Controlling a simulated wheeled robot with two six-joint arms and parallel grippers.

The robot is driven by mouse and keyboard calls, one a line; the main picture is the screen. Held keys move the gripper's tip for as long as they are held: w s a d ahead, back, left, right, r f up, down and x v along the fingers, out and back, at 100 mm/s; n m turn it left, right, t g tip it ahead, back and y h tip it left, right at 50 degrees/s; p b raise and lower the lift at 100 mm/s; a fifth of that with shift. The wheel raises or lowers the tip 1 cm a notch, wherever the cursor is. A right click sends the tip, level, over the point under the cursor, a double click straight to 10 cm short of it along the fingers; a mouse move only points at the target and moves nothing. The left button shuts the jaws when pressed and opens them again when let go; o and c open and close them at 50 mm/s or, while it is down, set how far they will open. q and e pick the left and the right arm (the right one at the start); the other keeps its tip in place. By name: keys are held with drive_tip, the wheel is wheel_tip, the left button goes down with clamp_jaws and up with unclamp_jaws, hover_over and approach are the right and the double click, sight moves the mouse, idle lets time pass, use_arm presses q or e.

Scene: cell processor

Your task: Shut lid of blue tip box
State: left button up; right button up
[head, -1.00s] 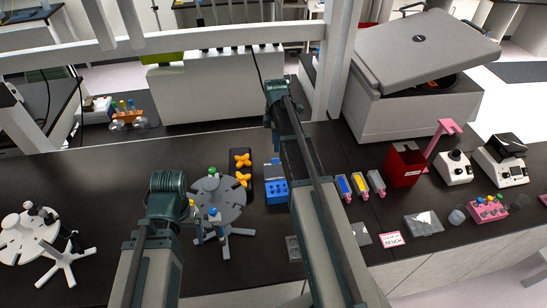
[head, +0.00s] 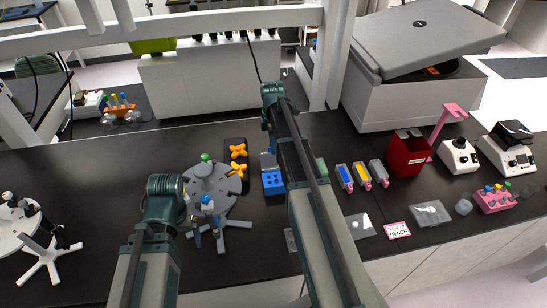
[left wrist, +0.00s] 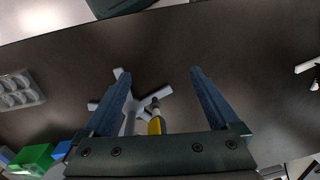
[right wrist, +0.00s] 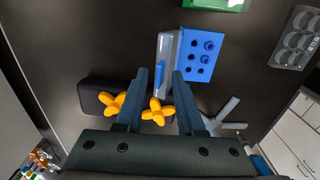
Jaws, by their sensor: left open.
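The blue tip box (head: 273,184) sits on the dark bench, left of my right arm in the head view. Its pale see-through lid (head: 268,160) stands open at its back edge. In the right wrist view the blue box (right wrist: 205,58) lies past the fingertips, with the lid (right wrist: 168,58) along its left side. My right gripper (right wrist: 159,72) is open and empty, its fingertips pointing toward the lid and apart from it as far as I can tell. My left gripper (left wrist: 160,70) is open and empty above the bench. The head view hides both sets of fingers.
A grey pipette carousel (head: 222,178) and a black rack with orange pieces (head: 238,150) stand left of the box. A green box (head: 321,168) and coloured bottles (head: 361,175) are to the right. A large centrifuge (head: 400,100) stands at the back right.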

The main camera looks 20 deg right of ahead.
wheel_tip(320, 180, down, 2)
drive_tip(key=shift+b, duration=0.55)
use_arm(q)
drive_tip(key=shift+f, duration=0.95)
use_arm(e)
drive_tip(key=shift+r, duration=0.1)
drive_tip(key=shift+s, duration=0.2)
drive_tip(key=shift+s+a+f, duration=0.1)
drive_tip(key=shift+s+a, duration=0.2)
drive_tip(key=shift+s, duration=0.8)
drive_tip(key=shift+s+a+f, duration=0.1)
drive_tip(key=shift+s+a, duration=0.25)
drive_tip(key=shift+s, duration=0.75)
drive_tip(key=shift+s+a, duration=0.3)
drive_tip(key=shift+s, duration=0.8)
use_arm(q)
drive_tip(key=shift+f, duration=0.1)
use_arm(e)
drive_tip(key=shift+r, duration=0.15)
